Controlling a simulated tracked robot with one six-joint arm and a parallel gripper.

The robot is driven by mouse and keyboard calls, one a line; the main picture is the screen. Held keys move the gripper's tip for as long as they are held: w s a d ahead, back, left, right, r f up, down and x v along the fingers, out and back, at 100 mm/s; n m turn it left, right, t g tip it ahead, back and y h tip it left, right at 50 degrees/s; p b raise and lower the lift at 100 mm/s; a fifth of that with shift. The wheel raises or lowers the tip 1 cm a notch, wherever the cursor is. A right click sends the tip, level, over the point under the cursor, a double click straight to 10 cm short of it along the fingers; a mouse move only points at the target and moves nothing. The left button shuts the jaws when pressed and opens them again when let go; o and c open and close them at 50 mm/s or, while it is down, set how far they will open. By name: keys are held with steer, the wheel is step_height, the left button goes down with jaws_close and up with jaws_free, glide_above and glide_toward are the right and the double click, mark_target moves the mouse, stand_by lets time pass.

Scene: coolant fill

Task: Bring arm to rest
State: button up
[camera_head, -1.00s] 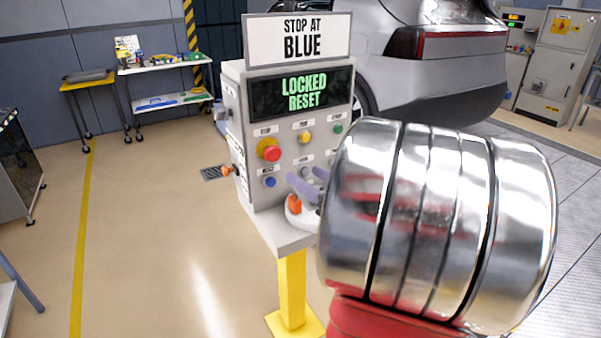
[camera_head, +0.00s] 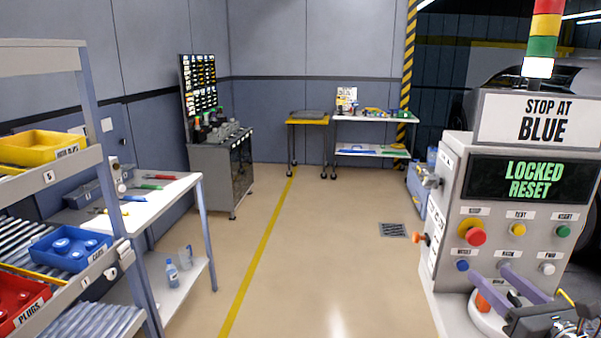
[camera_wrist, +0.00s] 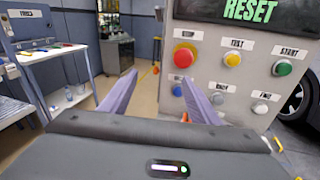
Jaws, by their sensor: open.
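My gripper (camera_head: 488,272) is at the lower right of the head view, with its two purple fingers spread apart and nothing between them. In the wrist view its fingers (camera_wrist: 159,80) point towards the console front and stand apart. The grey control console (camera_head: 448,215) has a sign (camera_head: 540,118) reading "STOP AT BLUE" and a screen (camera_head: 532,180) reading "LOCKED RESET". A red stop knob (camera_head: 476,237), a blue button (camera_head: 462,266) and other buttons are on its face. I cannot tell whether a finger touches the panel.
A shelf rack with a yellow bin (camera_head: 40,147) and a blue bin (camera_head: 70,248) stands at the left, beside a white-topped bench (camera_head: 150,195). A grey tool cabinet (camera_head: 215,165) stands behind. The middle floor is clear. A car shows behind the console.

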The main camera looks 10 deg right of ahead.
steer(key=w+a+f+n+g+y, duration=0.1)
steer(key=a+f+n+g+y, duration=0.2)
steer(key=a+n, duration=0.6)
steer(key=a+n+g+y, duration=0.4)
steer(key=a, duration=0.9)
steer(key=s+a+f+n+g+h, duration=0.2)
steer(key=s+a+n, duration=0.7)
steer(key=n, duration=1.5)
steer(key=s+g+h, duration=0.2)
steer(key=s+h, duration=0.1)
steer(key=h, duration=0.1)
steer(key=shift+a+g+h, duration=0.2)
steer(key=shift+g+h, duration=0.1)
steer(key=shift+g, duration=0.1)
